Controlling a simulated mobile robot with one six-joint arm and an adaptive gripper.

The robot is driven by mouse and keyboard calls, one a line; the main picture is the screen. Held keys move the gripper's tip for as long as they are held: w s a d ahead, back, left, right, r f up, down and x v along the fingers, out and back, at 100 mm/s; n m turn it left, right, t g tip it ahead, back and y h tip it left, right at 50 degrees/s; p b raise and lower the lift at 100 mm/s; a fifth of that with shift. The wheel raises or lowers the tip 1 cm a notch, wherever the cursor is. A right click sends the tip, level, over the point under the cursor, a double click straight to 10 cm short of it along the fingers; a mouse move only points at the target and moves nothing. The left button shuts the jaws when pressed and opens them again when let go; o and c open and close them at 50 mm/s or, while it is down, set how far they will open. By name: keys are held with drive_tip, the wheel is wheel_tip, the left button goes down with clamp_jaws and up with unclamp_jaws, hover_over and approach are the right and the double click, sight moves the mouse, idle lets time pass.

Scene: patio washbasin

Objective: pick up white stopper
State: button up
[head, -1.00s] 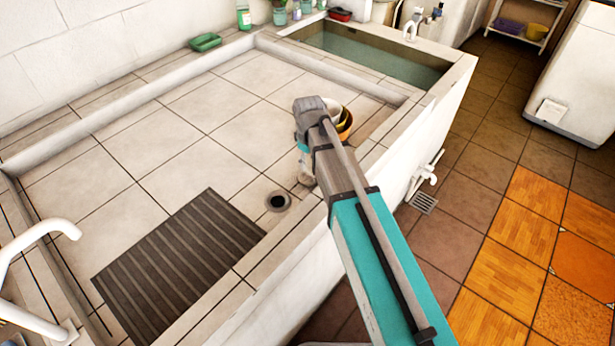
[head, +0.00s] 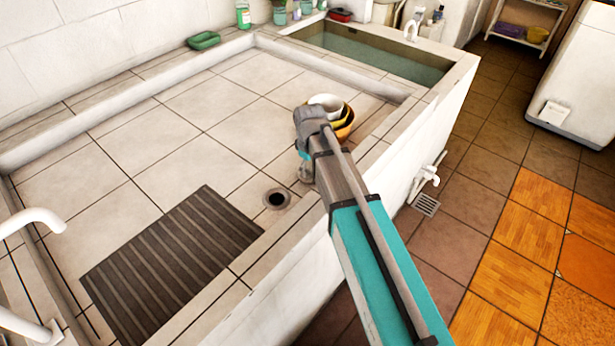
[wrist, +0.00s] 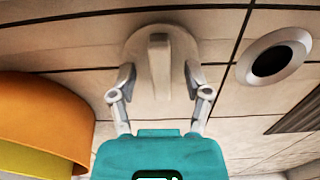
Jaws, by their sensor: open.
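The white stopper (wrist: 160,45) is a round pale disc with an upright grip. In the wrist view it sits on the basin's tiled floor, straight ahead of my gripper (wrist: 160,82). The gripper's two fingers are open, one on each side of the stopper's upright grip, with gaps visible on both sides. I cannot tell whether the fingertips touch the disc. In the head view my arm hides most of the gripper and the stopper cannot be made out clearly.
Stacked bowls (head: 343,122) stand close to the gripper; their orange side (wrist: 50,115) is at left in the wrist view. A drain hole (head: 277,198) and a dark ribbed mat (head: 172,265) lie nearby. The basin's raised rim (head: 225,310) runs along the front.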

drive_tip(key=shift+f, duration=0.15)
idle(0.5)
clamp_jaws()
